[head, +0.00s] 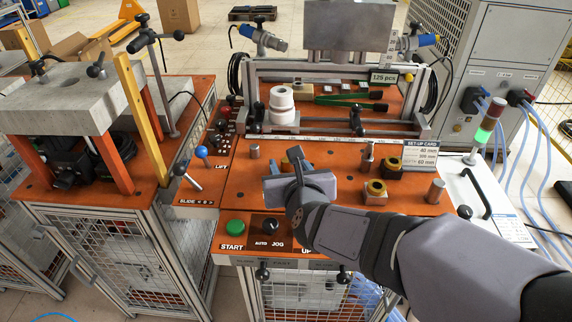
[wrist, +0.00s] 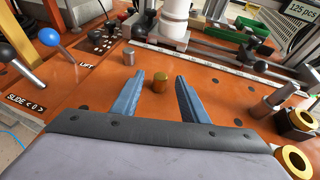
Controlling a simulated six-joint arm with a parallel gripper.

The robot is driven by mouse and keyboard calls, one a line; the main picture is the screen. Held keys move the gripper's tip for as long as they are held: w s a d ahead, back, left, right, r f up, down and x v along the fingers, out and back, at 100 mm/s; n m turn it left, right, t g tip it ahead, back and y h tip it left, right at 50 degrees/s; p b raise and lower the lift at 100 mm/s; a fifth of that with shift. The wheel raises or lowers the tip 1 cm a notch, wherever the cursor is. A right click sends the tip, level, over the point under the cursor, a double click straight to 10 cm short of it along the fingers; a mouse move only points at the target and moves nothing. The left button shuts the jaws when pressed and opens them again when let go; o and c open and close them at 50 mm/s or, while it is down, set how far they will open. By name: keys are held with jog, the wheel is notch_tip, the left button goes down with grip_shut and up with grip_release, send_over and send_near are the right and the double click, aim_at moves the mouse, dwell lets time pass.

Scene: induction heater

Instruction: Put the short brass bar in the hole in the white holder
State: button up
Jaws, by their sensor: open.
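In the head view my gripper (head: 297,160) is low over the bench and mostly hides the bar. The white holder (head: 282,105) is a round white piece standing behind my gripper, toward the back of the bench. Its lower part also shows at the top of the wrist view (wrist: 173,25); its hole is out of that view.
A grey metal cylinder (head: 255,151) stands left of my gripper, and another (head: 436,191) at the right. Two brass-ringed pieces (head: 375,190) sit right of my gripper. A rail frame (head: 340,130) crosses behind. Blue and black knobbed levers (head: 201,153) rise at the left.

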jog(key=shift+x, duration=1.9)
jog(key=shift+c, duration=0.2)
grip_shut()
jog(key=shift+r, duration=0.15)
notch_tip(320, 180, up, 10)
jog(key=p, duration=0.4)
notch_tip(320, 180, up, 13)
jog(key=p, duration=1.4)
send_over(286, 160)
jog(key=shift+w, duration=0.15)
